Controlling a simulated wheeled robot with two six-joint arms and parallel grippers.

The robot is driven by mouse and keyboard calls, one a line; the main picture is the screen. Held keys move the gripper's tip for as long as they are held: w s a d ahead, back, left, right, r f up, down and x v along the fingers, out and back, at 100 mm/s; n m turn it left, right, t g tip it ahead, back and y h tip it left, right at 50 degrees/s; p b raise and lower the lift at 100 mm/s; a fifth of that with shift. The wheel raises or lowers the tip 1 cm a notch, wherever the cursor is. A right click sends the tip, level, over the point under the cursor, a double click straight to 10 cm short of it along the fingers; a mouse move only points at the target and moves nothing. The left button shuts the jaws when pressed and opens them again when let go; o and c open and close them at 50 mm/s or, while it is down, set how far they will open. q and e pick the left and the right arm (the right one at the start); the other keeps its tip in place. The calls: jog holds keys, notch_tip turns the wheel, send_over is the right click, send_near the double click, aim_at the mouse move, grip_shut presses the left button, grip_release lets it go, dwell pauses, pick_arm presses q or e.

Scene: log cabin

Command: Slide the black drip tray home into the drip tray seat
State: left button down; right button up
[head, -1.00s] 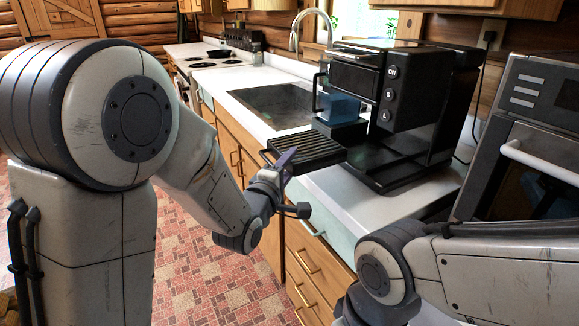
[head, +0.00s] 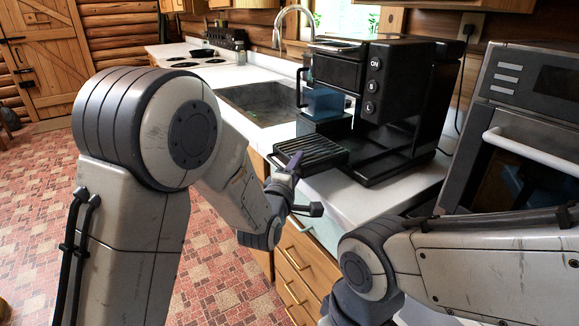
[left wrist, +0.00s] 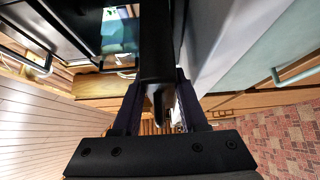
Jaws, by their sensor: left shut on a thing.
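The black slatted drip tray (head: 312,152) is held level at the front left of the black coffee machine (head: 398,90). My left gripper (head: 288,168) is shut on its near outer end. In the left wrist view the dark tray (left wrist: 157,45) runs between the two fingers (left wrist: 157,100). The drip tray seat (head: 378,168) is the low black base under the machine's body. The tray's far end is at or overlapping the seat's front edge; I cannot tell whether it is inside. My right gripper is out of view; only the right arm shows.
A blue container (head: 325,101) stands at the machine's left side behind the tray. The sink (head: 255,102) lies further left in the white counter. An oven with a pale handle (head: 530,148) stands to the right. Drawers (head: 298,262) are below the counter edge.

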aim_at(329, 156)
pick_arm(q)
jog(key=shift+w+d+p, duration=0.25)
jog(key=shift+w+d, duration=0.25)
jog(key=shift+d, duration=0.25)
jog(key=shift+w+d+p, duration=0.2)
jog(key=shift+w+d, duration=0.3)
jog(key=shift+d, duration=0.2)
jog(key=shift+w+d, duration=0.45)
jog(key=shift+d, duration=0.1)
jog(key=shift+w+d+b, duration=0.35)
jog(key=shift+w+d, duration=0.35)
jog(key=shift+d, duration=0.3)
jog(key=shift+w+d+b, duration=0.3)
jog(key=shift+w+d, duration=0.4)
jog(key=shift+d, duration=0.25)
jog(key=shift+c, duration=1.8)
grip_release()
jog(key=shift+f, duration=0.1)
